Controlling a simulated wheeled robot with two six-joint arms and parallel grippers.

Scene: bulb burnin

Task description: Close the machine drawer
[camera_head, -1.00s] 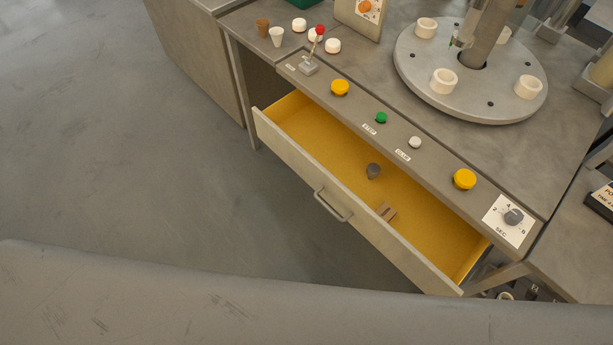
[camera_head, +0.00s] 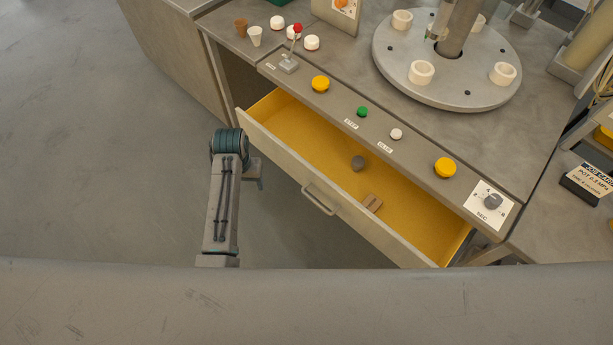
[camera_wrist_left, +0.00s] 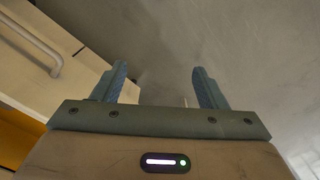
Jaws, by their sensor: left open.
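The machine drawer (camera_head: 365,228) stands pulled out from under the bench, showing its yellow inside. Its grey bar handle (camera_head: 318,198) is on the front panel; the handle also shows in the left wrist view (camera_wrist_left: 40,45) at upper left. My left gripper (camera_wrist_left: 160,87) is open with nothing between its fingers. In the head view my left arm reaches up beside the drawer's left front, with the gripper partly hidden behind the wrist, apart from the panel as far as I can tell. My right gripper is not in view.
A round turntable (camera_head: 448,75) stands behind. Open floor lies left.

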